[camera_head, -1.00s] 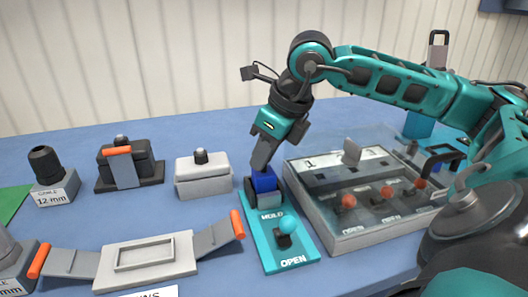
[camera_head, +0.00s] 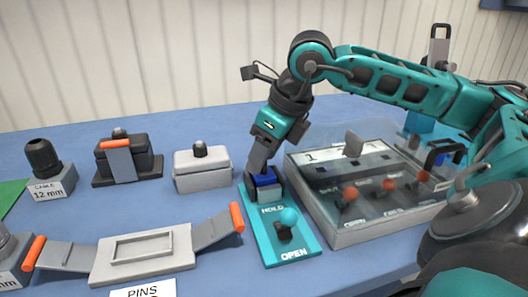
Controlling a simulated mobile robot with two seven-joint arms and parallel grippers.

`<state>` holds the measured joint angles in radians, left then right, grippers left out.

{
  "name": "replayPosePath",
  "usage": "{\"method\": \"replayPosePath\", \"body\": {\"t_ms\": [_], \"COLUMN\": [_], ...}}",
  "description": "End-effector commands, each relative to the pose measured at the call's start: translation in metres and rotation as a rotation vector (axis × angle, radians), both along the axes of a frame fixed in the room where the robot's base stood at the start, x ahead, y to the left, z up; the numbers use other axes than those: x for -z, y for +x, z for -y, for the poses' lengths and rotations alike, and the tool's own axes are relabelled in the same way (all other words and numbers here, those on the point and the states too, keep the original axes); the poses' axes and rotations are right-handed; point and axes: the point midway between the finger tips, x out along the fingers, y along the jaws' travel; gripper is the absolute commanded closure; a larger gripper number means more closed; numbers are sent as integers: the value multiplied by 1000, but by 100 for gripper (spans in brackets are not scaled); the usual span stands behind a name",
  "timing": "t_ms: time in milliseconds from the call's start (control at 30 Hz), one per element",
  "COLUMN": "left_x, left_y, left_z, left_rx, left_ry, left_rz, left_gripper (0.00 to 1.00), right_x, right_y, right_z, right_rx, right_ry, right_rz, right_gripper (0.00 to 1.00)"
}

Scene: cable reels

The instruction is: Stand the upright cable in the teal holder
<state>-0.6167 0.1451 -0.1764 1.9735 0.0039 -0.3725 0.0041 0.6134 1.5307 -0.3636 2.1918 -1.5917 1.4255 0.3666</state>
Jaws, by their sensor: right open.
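The teal holder (camera_head: 305,256) is a flat plate on the table marked HOLD and OPEN, with a teal-knobbed lever near its front. A blue block (camera_head: 264,182) sits at its back end between dark side parts, above a grey piece. My right gripper (camera_head: 262,170) points down, with its fingers at the top of the blue block. It is open, though the gap between the fingers is hard to see. I cannot clearly make out a cable; whether the blue block is part of it I cannot tell. My left gripper is not in view.
A clear-lidded grey case (camera_head: 345,238) with red knobs stands close right of the holder. A grey latched frame (camera_head: 145,266) lies to the left. Behind stand a light grey box (camera_head: 202,178), a black clamp box (camera_head: 143,166) and a 12 mm cable block (camera_head: 50,186).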

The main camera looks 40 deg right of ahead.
Motion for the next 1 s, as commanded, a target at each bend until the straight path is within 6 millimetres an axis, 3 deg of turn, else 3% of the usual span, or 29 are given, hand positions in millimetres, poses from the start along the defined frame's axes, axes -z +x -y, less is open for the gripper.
{"method": "replayPosePath", "body": {"t_ms": [267, 467, 800, 1000], "left_x": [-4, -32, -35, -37], "left_y": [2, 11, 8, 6], "left_z": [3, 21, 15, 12], "left_rx": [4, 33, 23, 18], "left_ry": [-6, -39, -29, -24], "left_rz": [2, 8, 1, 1], "left_gripper": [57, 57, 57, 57], "right_x": [1, 0, -80, -110], "right_y": [0, 0, -31, -43], "right_z": [0, 0, 10, 13], "right_rx": [0, 0, 2, 1], "right_ry": [0, 1, -3, 0], "right_rz": [-2, -1, 4, 1], "right_gripper": [53, 53, 53, 53]}}
